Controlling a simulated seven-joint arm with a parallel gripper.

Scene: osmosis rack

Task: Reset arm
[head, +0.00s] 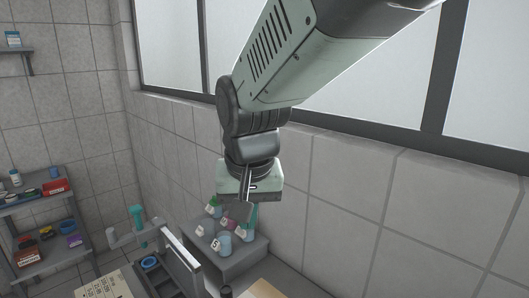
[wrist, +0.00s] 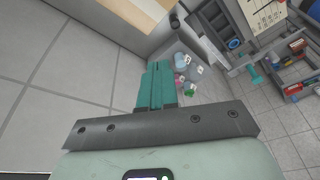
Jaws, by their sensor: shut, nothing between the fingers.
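My gripper (head: 243,208) hangs from my arm in the middle of the head view, in front of the tiled wall and above a small grey ledge (head: 240,258). Its fingers are together with nothing between them. In the wrist view my gripper (wrist: 157,66) shows its two teal fingers side by side, shut and empty. The gripper partly hides the labelled bottles (head: 224,241) on the ledge behind it. I cannot tell whether it is touching any of them, but it looks apart in the wrist view.
A shelf (head: 42,213) with several bottles and boxes stands at the left. A teal-handled item (head: 137,217) and a grey frame (head: 181,247) are at the lower left. The window (head: 390,60) and tiled wall run behind my arm. A labelled sheet (head: 104,287) lies at the bottom.

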